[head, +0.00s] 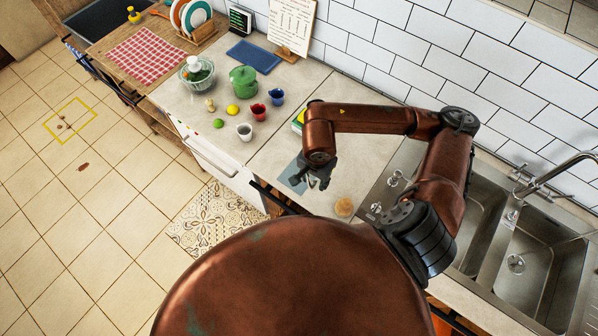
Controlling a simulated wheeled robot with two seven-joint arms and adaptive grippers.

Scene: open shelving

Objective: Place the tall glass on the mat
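My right arm comes in from the right, and its gripper (312,181) hangs low over the near part of the counter. Its dark fingers point down, above or beside a flat grey-blue mat (290,177), and hide part of it. I cannot tell whether something clear is between the fingers. A clear glass (394,178) stands at the left edge of the sink, right of the gripper. A smaller clear item (376,207) is just below it. I cannot tell for certain which is the tall glass. My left gripper is not in view.
A double sink (515,263) with a tap (555,178) is at right. A round tan item (344,207) lies near the counter's front edge. A white cup (244,132), red cup (258,112), blue cup (277,97) and green pot (243,79) stand farther left. A yellow-green item is partly behind my arm.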

